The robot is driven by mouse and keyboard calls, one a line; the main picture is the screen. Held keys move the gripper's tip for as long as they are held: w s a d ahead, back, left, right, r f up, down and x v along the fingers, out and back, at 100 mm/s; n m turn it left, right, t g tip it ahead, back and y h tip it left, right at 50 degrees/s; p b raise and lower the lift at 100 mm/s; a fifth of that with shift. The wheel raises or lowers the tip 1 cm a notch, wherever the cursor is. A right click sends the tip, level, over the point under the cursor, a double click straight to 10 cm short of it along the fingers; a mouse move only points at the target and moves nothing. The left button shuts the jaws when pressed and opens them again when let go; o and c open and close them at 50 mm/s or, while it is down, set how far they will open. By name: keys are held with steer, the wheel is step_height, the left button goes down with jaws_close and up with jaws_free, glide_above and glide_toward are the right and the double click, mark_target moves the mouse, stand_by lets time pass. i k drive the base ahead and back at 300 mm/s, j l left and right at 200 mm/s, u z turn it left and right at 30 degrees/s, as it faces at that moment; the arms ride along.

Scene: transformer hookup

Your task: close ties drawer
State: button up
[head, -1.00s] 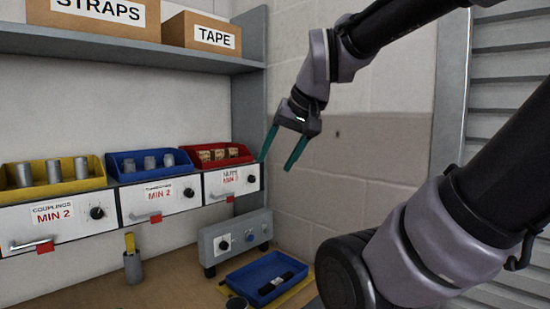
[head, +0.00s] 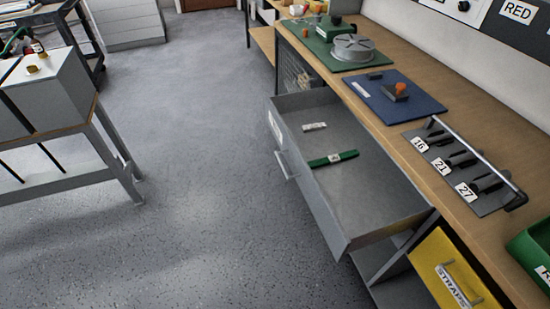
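A grey drawer (head: 345,235) under the workbench is pulled far out into the aisle. Its front carries a bar handle (head: 283,165) and a white label (head: 274,128) that is too oblique to read. I cannot confirm that it is the ties drawer. Inside lie a green strip with a small white tag (head: 334,159) and a small pale piece (head: 314,127). My gripper is not in view.
A yellow drawer front marked STRAPS (head: 452,280) is at lower right. The wooden bench (head: 404,113) holds a blue mat (head: 425,102), a numbered tool rack (head: 470,178) and a green bin (head: 534,250). A grey table (head: 60,120) stands left. The floor (head: 190,190) between is clear.

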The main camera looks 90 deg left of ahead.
mark_target(367, 199)
steer(key=j+u, duration=0.15)
steer(key=u, duration=2.85)
steer(key=i+u, duration=0.1)
steer(key=i, duration=0.1)
